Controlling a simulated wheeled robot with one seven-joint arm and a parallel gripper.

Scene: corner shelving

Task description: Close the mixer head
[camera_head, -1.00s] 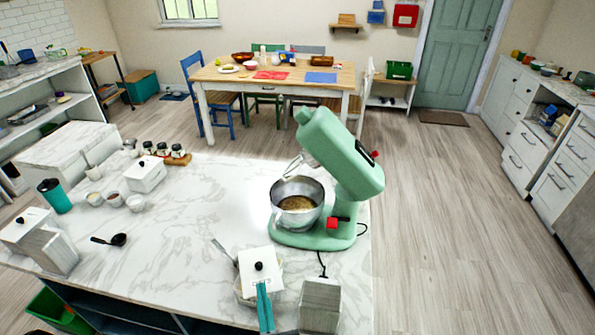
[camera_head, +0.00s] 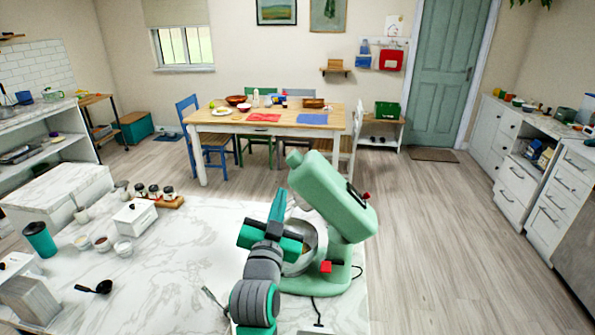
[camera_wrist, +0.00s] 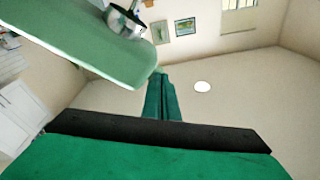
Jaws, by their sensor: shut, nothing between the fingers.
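The green stand mixer stands on the marble counter, with its mixer head (camera_head: 330,195) tilted up and back. Its metal bowl (camera_head: 303,258) is under the head, partly hidden behind my arm. My gripper (camera_head: 279,198) is shut and empty, pointing up to the left of the mixer head, in front of the bowl. In the wrist view, my gripper's closed fingers (camera_wrist: 159,78) are in the middle, and the green mixer head (camera_wrist: 85,42) fills the upper left, close by. I cannot tell whether the fingertips touch it. A shiny metal part (camera_wrist: 126,22) shows beside the head.
The marble counter (camera_head: 185,245) has free room left of my arm. A white lidded box (camera_head: 135,218), small bowls, a teal cup (camera_head: 39,239) and a black ladle (camera_head: 95,287) stand or lie farther left. A wooden dining table (camera_head: 225,122) is behind.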

